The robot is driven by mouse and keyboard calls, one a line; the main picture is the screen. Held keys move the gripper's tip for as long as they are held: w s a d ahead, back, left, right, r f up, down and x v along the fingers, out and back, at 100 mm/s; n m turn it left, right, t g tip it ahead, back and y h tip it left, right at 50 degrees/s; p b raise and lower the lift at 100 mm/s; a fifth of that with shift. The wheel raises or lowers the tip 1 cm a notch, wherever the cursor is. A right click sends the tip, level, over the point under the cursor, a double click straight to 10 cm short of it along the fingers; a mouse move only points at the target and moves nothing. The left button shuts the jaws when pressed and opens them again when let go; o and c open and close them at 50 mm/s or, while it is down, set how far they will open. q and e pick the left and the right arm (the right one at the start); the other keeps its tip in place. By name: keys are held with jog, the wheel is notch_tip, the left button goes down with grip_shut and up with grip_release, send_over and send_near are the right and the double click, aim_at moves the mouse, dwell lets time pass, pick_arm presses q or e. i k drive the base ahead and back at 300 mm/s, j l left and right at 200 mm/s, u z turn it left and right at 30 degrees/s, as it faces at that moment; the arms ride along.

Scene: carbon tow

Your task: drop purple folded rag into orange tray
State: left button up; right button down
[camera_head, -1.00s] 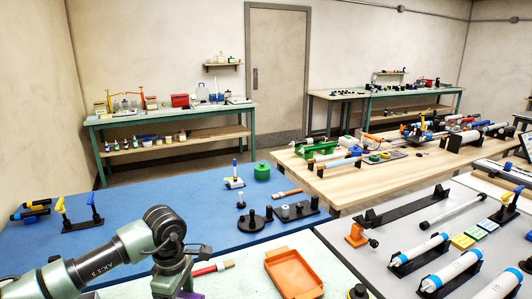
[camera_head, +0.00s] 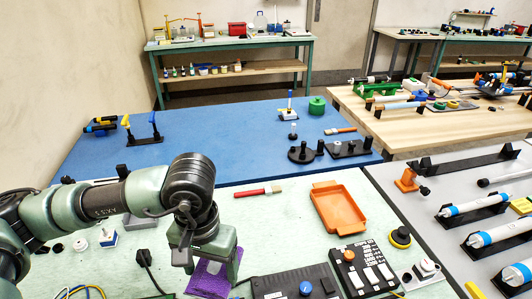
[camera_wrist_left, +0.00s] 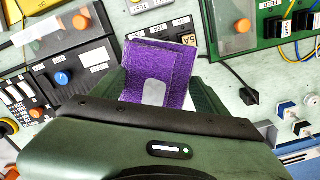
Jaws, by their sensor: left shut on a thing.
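The purple folded rag (camera_head: 207,279) is in my left gripper (camera_head: 212,262), low over the pale green bench at the bottom of the head view. In the left wrist view the rag (camera_wrist_left: 158,72) shows between the gripper's fingers, with a pale patch on it. The gripper is shut on it. Whether the rag touches the bench, I cannot tell. The orange tray (camera_head: 338,228) lies on the bench to the right of the gripper and farther back. It looks empty. My right gripper is not in view.
A dark control box (camera_head: 295,284) and a black switch box (camera_head: 362,268) stand between the gripper and the bench's right side. A red-handled brush (camera_head: 258,191) lies behind the gripper. A black plug with cable (camera_head: 145,259) lies to the left. A black-yellow knob (camera_head: 400,238) stands beside the tray.

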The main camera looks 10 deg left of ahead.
aim_at(330, 211)
jog(key=j+u, duration=0.1)
jog(key=u, duration=0.75)
jog(key=l+z, duration=0.2)
jog(key=z, duration=0.25)
jog(key=l+z, duration=0.2)
jog(key=z, duration=0.25)
jog(key=l+z, duration=0.2)
jog(key=z, duration=0.25)
jog(key=i+l, duration=0.2)
jog(key=l, duration=0.2)
jog(key=i+l, duration=0.2)
jog(key=l, duration=0.2)
jog(key=i+l, duration=0.15)
jog(key=l, duration=0.2)
